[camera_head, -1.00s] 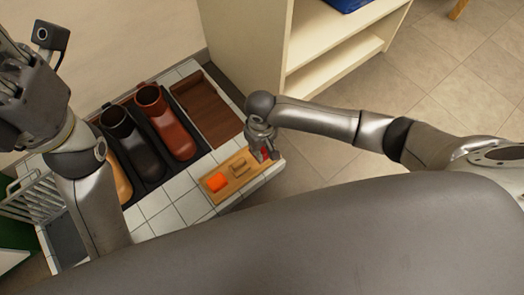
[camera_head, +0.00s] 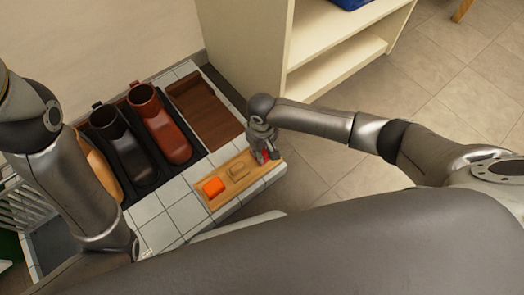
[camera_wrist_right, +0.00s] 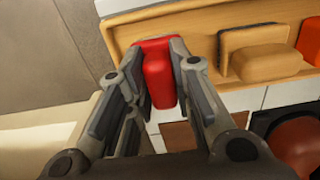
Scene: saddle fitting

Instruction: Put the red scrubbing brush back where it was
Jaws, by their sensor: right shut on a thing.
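The red scrubbing brush (camera_wrist_right: 160,72) is between the fingers of my right gripper (camera_wrist_right: 158,85) in the right wrist view. The gripper is shut on it. In the head view my right gripper (camera_head: 265,152) is at the right end of a wooden tray (camera_head: 246,184), and only a little red shows between its fingers. The brush overlaps the left end of the tray in the wrist view; I cannot tell whether it touches the tray floor. My left arm comes in at the left of the head view, but its gripper is out of the picture.
The tray also holds an orange block (camera_head: 213,187) and a tan-backed brush (camera_head: 238,171). A brown wooden tray (camera_head: 205,108), a red-brown boot (camera_head: 165,125) and a black boot (camera_head: 122,145) are behind on the white tiles. A cream shelf (camera_head: 330,60) stands at the back.

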